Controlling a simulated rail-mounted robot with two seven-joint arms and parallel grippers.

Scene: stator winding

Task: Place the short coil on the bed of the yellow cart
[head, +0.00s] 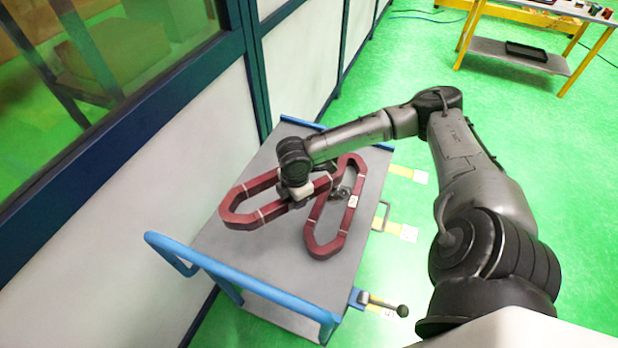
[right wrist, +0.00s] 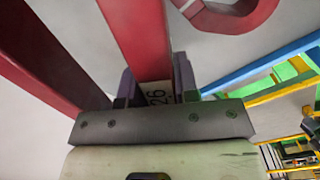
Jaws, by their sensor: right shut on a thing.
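Two dark red, elongated loop-shaped coils show in the head view: a left coil (head: 240,217) and a right coil (head: 322,247) with a white label. I cannot tell for sure which is the short one. My right gripper (head: 297,195) reaches down onto the left coil and is shut on one of its long bars. In the right wrist view its fingers (right wrist: 157,92) sit either side of a red bar (right wrist: 137,40) with a label reading 26. I cannot tell whether the held coil is lifted. My left gripper is not in view.
The coils are over a grey-topped cart (head: 285,275) with a blue handle (head: 215,268), beside a white-panelled wall (head: 215,125). A yellow-framed table (head: 585,62) with a lower shelf stands at the far upper right. Green floor (head: 530,140) lies open between.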

